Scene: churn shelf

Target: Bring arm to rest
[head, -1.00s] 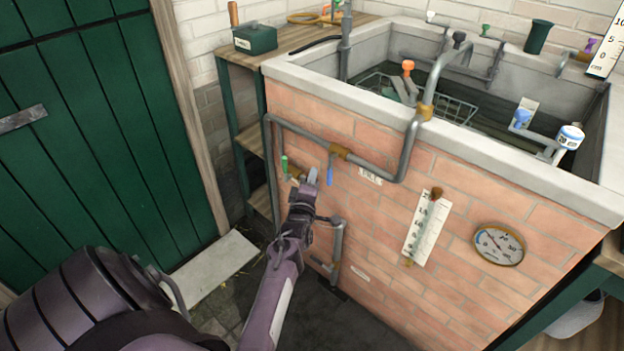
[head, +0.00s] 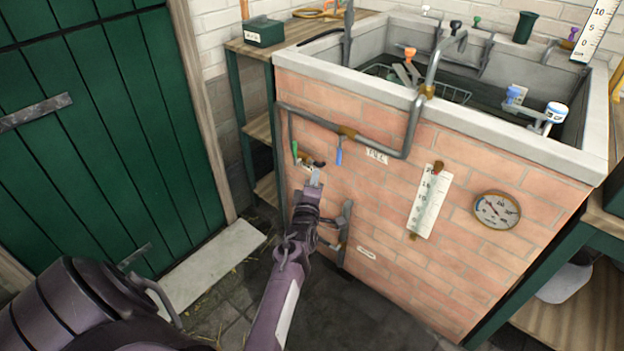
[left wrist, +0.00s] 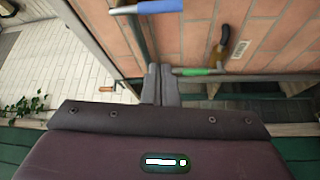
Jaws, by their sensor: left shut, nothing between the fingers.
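My left gripper (head: 315,178) is in front of the brick tank's front wall (head: 390,200), just below a green-handled valve (head: 295,150) and left of a blue-handled valve (head: 339,155). Its fingers are together with nothing between them. In the left wrist view the shut fingers (left wrist: 160,84) point towards the pipework, with the green handle (left wrist: 195,71) just to their right and the blue handle (left wrist: 157,6) above. I cannot tell whether the fingertips touch the pipe. My right gripper is not in view.
A grey pipe (head: 400,140) runs along the brick wall. A thermometer scale (head: 429,200) and a round gauge (head: 496,210) hang on it. A green door (head: 90,130) stands at left. A wooden shelf (head: 256,128) stands beside the tank. Bare floor (head: 350,310) lies below.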

